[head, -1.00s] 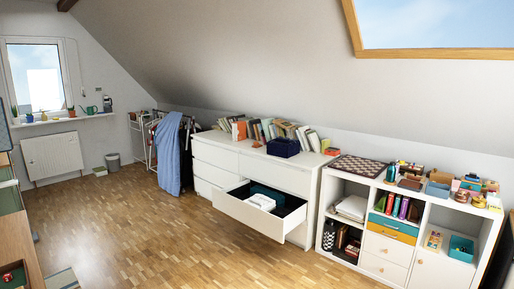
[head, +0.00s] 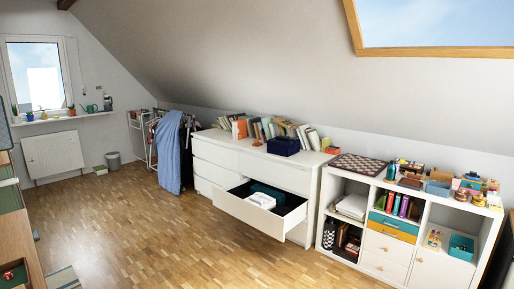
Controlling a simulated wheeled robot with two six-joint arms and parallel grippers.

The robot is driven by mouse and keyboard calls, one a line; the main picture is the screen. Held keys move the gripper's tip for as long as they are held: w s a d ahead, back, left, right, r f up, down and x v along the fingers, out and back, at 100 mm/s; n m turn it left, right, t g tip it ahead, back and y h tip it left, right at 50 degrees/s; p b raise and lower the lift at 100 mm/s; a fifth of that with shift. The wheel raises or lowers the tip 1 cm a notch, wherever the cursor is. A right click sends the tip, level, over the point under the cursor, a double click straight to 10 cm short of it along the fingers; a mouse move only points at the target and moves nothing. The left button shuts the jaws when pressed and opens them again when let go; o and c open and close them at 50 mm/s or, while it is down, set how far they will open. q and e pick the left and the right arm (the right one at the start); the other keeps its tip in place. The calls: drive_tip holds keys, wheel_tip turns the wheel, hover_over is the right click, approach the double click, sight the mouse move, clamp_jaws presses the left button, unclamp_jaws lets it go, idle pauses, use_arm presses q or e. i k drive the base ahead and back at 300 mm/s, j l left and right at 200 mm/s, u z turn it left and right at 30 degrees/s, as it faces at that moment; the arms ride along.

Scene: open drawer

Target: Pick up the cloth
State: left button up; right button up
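A white folded thing (head: 262,200), which looks like cloth, lies in the open drawer (head: 254,221) of the white dresser (head: 290,177). It is too small to tell for sure what it is. A dark teal thing (head: 267,191) lies behind it in the drawer. A blue cloth (head: 169,152) hangs over the clothes rack (head: 139,129) to the left of the dresser. Neither of my grippers is in view.
The wooden floor (head: 135,220) is clear in front of the dresser. A white shelf unit (head: 428,215) with boxes and books stands to the right. Books and a dark blue box (head: 284,146) stand on the dresser. A wooden furniture edge (head: 20,235) shows at the left.

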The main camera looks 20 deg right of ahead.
sight(257, 143)
drive_tip(key=i, duration=1.25)
drive_tip(key=i+l+z, duration=0.1)
drive_tip(key=i, duration=1.1)
drive_tip(key=i+z, duration=0.1)
drive_tip(key=i, duration=1.15)
drive_tip(key=i+j, duration=0.2)
drive_tip(key=i, duration=1)
